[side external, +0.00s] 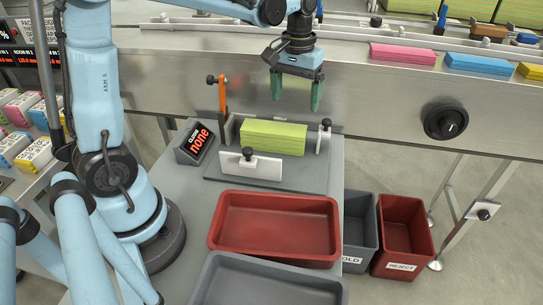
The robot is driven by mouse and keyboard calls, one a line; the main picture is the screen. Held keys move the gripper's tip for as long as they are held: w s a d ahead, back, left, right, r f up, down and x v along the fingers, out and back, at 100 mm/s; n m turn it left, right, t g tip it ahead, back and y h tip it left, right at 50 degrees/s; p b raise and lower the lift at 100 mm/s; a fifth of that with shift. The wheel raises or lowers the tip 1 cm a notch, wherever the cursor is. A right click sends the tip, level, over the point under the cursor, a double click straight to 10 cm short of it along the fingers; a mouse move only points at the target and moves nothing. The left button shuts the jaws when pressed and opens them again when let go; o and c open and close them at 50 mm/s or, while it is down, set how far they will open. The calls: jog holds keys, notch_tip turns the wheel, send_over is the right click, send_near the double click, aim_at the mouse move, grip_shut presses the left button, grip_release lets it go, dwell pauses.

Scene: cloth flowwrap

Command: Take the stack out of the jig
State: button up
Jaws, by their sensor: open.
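The stack (273,138) is a yellow-green layered block. It lies in the jig (251,165), a grey base plate with white side plates and black knobs, on the grey table. A white plate stands along its front and another at its right end. An orange upright (222,94) stands at the back left of the jig. My gripper (295,104) points down with two green fingers spread apart. It is open and empty, above and behind the stack, and apart from it.
A small display reading "none" (196,144) stands left of the jig. A red tray (275,229) and a grey tray (265,284) lie in front. Two bins, one marked REJECT (403,236), stand at right. A conveyor behind carries pink (404,54), blue and yellow stacks.

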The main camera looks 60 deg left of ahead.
aim_at(302, 131)
jog(key=n, duration=0.5)
jog(key=shift+n, duration=0.3)
jog(key=n, duration=1.6)
notch_tip(302, 131, down, 12)
jog(key=shift+f, duration=0.1)
jog(key=c, duration=1)
jog(key=shift+w+d, duration=0.75)
jog(key=shift+c, duration=0.2)
